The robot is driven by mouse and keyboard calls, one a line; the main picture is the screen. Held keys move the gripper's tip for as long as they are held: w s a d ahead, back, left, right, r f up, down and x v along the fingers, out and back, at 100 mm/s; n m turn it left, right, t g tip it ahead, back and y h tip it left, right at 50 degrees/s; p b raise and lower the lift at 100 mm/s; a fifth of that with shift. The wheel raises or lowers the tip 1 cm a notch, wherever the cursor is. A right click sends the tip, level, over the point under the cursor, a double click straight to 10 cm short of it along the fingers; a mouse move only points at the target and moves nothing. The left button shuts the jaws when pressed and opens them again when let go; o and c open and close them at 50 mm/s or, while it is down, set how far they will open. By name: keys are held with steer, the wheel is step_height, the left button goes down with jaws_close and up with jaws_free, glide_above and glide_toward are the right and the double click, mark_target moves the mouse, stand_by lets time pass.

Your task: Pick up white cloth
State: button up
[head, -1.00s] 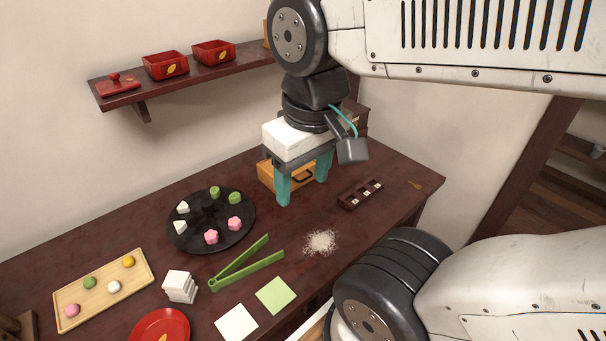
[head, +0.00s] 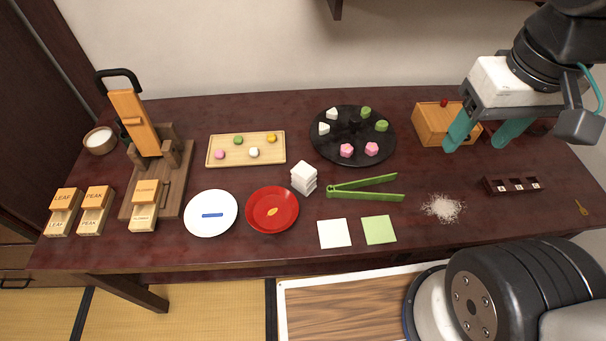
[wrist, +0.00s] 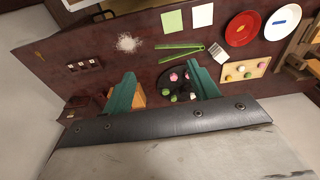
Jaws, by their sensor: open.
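A flat white square (head: 334,233) lies at the front edge of the dark table, beside a light green square (head: 379,229). A small white stack (head: 304,177) stands behind it, left of the green tongs. I cannot tell for certain which white thing is the cloth. My gripper (head: 487,134) is open and empty, held above the table at the right, by the orange wooden box. In the wrist view my gripper (wrist: 163,86) has its teal fingers apart. The white square (wrist: 203,15) and the white stack (wrist: 218,53) show beyond them.
Green tongs (head: 365,191) lie right of the stack, near white grains (head: 442,207). A black round tray (head: 378,151) with sweets stands behind. A red plate (head: 272,225) and a white plate (head: 191,222) are left. The orange box (head: 427,124) stands near my gripper.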

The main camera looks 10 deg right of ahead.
steer(key=shift+c, duration=0.2)
steer(key=shift+c, duration=0.9)
steer(key=n+g, duration=0.2)
steer(key=n, duration=0.6)
glide_above(304, 170)
steer(key=s, duration=0.1)
steer(key=f, duration=2.5)
steer(key=shift+d+f, duration=0.1)
steer(key=shift+d, duration=0.1)
steer(key=shift+w+a+n+t, duration=0.1)
steer(key=shift+w+n+t, duration=0.15)
steer(key=shift+n+t, duration=0.05)
steer(key=f, duration=0.7)
steer(key=shift+w+a+f, duration=0.1)
steer(key=shift+w+f, duration=0.2)
steer(key=c, duration=0.8)
